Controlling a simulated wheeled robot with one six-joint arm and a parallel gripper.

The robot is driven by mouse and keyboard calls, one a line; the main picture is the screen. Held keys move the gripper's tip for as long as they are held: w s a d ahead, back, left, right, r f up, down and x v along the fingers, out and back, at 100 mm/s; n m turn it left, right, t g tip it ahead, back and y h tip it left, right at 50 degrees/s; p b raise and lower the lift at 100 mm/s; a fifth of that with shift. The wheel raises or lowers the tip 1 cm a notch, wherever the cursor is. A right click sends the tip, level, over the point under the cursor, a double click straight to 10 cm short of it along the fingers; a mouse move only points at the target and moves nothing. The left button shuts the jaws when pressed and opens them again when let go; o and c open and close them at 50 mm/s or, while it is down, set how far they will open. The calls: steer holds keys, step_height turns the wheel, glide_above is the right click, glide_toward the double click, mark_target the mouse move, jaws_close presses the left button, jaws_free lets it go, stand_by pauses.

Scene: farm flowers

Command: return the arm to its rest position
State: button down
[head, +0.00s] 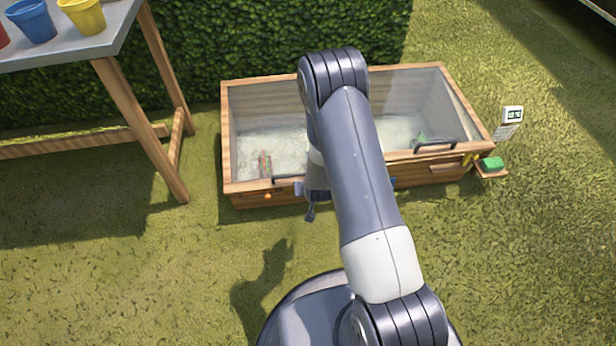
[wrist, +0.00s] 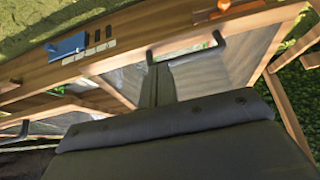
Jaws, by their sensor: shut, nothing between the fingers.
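My arm reaches forward from the bottom of the head view and bends down in front of the wooden cold frame. My gripper (head: 310,213) points down just in front of the frame's front wall, mostly hidden behind my forearm. In the wrist view, my gripper (wrist: 157,85) shows as a dark body with its narrow fingers shut together and nothing held. The cold frame (head: 243,188) has clear lids and wooden edges. Its front wall (wrist: 120,62) fills the upper part of the wrist view, with a blue part (wrist: 67,45) on it.
A table (head: 85,48) with blue (head: 33,22) and yellow (head: 82,14) pots stands at the left. A small display (head: 513,113) and a green block on a ledge (head: 492,164) are at the frame's right end. A hedge (head: 200,60) stands behind. Grass in front is clear.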

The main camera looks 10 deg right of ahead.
steer(key=shift+s+r, duration=0.3)
steer(key=shift+s, duration=0.35)
steer(key=shift+s+r, duration=0.25)
steer(key=shift+s, duration=0.35)
